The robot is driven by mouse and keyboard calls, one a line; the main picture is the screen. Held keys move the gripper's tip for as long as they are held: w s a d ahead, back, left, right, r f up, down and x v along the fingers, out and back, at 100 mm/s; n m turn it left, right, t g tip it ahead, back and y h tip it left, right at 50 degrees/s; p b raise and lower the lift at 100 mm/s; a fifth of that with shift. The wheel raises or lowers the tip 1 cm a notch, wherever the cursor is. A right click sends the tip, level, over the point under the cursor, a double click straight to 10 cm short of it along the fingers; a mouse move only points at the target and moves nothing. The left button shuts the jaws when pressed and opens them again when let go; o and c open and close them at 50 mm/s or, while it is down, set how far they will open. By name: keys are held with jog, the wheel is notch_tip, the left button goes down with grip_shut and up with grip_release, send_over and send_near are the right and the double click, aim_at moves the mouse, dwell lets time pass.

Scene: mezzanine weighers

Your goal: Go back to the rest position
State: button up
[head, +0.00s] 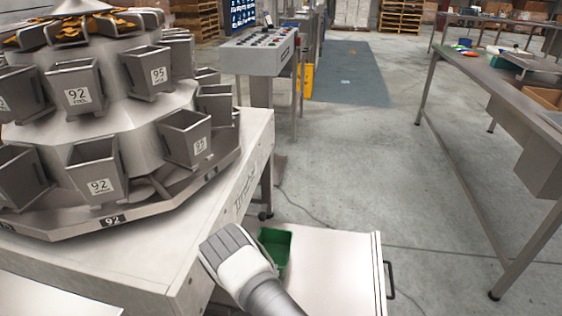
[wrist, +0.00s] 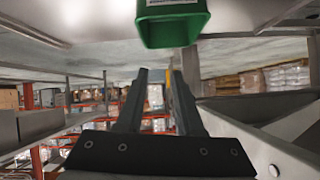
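In the wrist view, the two dark fingers of my gripper (wrist: 157,78) stand apart with nothing between them, so it is open and empty. A green bin (wrist: 172,28) is at the top of that view, beyond the fingertips and apart from them. In the head view, my arm reaches up from the bottom centre, and the fingers cannot be made out there. The green bin (head: 274,246) is beside my arm, at the left side of a white cabinet top (head: 330,268), partly hidden by the arm.
A large multihead weigher (head: 110,150) with numbered metal buckets fills the left, on a pale base close to my arm. A control console (head: 258,52) stands behind it. A long metal table (head: 490,75) with trays runs along the right. The floor between is clear.

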notch_tip(320, 180, up, 32)
jog(key=d+r+g+y, duration=0.1)
jog(key=d+g+y, duration=0.1)
jog(key=g+y, duration=0.1)
jog(key=s+d+r+n+g+y, duration=0.1)
jog(key=s+d+r, duration=0.3)
jog(key=s+r, duration=0.35)
jog(key=s+d+r+n+g, duration=0.1)
jog(key=s+d+r, duration=0.3)
jog(key=s+r, duration=0.3)
jog(key=s+d+r+n+h, duration=0.15)
jog(key=s+d, duration=0.25)
jog(key=s, duration=0.6)
jog(key=s+d+r+n+h, duration=0.1)
jog(key=s+d+r, duration=0.25)
jog(key=s, duration=0.55)
notch_tip(320, 180, up, 22)
jog(key=p, duration=2.3)
jog(key=shift+s+d+g, duration=0.4)
